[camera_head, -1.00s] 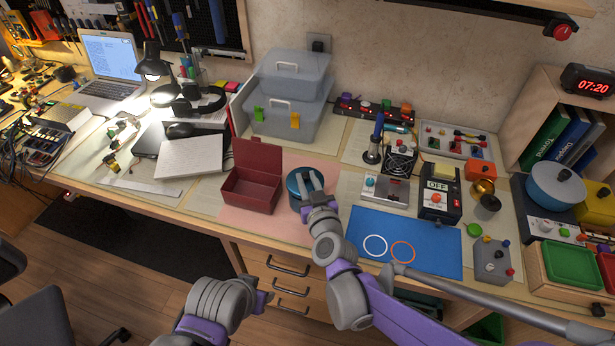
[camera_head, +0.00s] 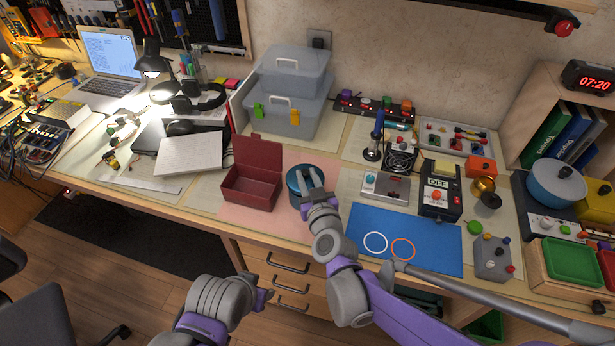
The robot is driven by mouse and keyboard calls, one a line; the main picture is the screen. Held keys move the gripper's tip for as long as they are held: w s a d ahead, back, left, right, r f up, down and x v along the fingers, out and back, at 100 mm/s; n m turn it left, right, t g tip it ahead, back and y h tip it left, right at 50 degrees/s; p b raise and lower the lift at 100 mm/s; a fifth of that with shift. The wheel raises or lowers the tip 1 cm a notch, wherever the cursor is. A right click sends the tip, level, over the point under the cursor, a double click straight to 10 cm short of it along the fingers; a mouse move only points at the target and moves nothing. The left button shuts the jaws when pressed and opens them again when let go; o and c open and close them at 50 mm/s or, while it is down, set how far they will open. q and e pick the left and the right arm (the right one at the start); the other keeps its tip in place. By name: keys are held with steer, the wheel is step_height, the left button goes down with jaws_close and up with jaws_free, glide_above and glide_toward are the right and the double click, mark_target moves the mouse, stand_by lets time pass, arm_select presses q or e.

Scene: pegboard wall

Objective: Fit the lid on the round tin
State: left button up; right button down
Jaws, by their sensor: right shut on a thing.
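The round blue tin (camera_head: 293,188) stands on the pink mat, just right of the open dark red box. My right gripper (camera_head: 311,177) reaches over it from the front and is shut on the dark lid (camera_head: 300,172) at the tin's top. The gripper and wrist hide much of the lid and the tin's front. I cannot tell whether the lid sits level or fully down on the rim. My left gripper (camera_head: 264,295) hangs low in front of the desk drawers, away from the tin. Its fingers are too small and turned to read.
The red box (camera_head: 252,190) with its raised lid stands close left of the tin. A blue mat (camera_head: 430,250) with two rings lies to the right. A grey switch device (camera_head: 385,188) stands beyond it. The pink mat (camera_head: 285,225) is clear in front.

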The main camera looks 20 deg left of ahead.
stand_by(0.8)
steer(key=shift+f+b, duration=1.05)
steer(key=shift+f, duration=0.25)
steer(key=c, duration=0.6)
jaws_free()
steer(key=p+v, duration=0.1)
steer(key=v, duration=0.9)
steer(key=shift+s+d+p, duration=0.15)
steer(key=shift+s+p, duration=0.15)
steer(key=shift+s, duration=0.05)
steer(key=shift+d, duration=0.1)
